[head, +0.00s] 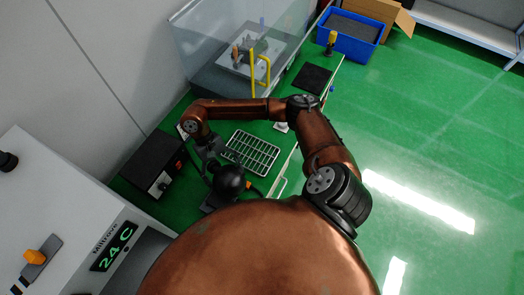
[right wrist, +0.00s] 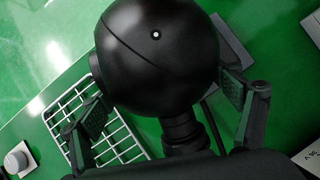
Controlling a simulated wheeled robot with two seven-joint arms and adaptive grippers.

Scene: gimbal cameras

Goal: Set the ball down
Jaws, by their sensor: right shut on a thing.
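A black ball (head: 229,181) with a thin seam and a small white dot fills the upper middle of the right wrist view (right wrist: 155,60). A black ribbed neck shows below it there. My right gripper (right wrist: 165,110) has one finger on each side of the ball and is shut on it. In the head view my right gripper (head: 212,165) is at the ball, beside the wire rack (head: 252,154) on the green bench. I cannot tell whether the ball touches anything underneath. My left gripper is not in view.
A black box with a knob (head: 153,165) stands left of the rack. Behind are a clear-walled enclosure with yellow handles (head: 261,70), a dark mat (head: 312,78) and a blue bin (head: 349,35). A white machine with a "24 C" display (head: 115,247) is at lower left.

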